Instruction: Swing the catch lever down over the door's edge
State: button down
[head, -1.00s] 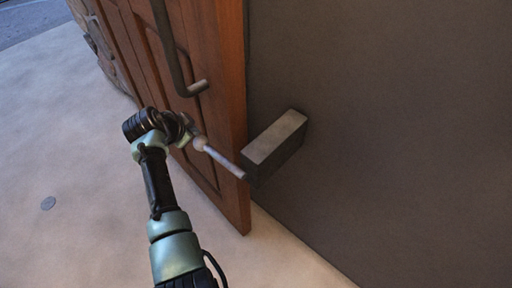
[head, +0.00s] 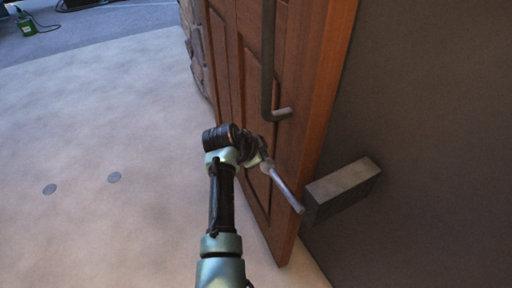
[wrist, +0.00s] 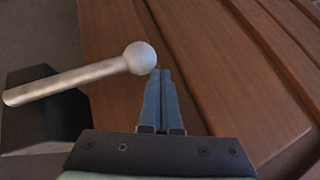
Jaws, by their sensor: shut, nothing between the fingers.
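The catch lever (head: 286,190) is a pale metal rod with a ball end. In the head view it runs from the grey block (head: 340,190) on the wall across the door's edge (head: 300,180), with its ball over the door's face. In the wrist view the lever (wrist: 75,80) slants up to its ball (wrist: 139,58), across the door's left border, over the wooden door (wrist: 200,60). My gripper (wrist: 160,75) is shut and empty, its blue-grey fingertips just right of and below the ball. Whether they touch is unclear. In the head view the fingers are hard to make out.
A long bent door handle (head: 267,70) hangs on the door's face above my wrist. A dark wall (head: 430,130) fills the right side. Pale floor (head: 110,120) is open on the left, and a green object (head: 27,27) stands far off.

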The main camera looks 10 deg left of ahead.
jog(key=p+v, duration=0.2)
jog(key=v, duration=0.9)
jog(key=shift+r, duration=0.4)
jog(key=shift+s+a, duration=0.15)
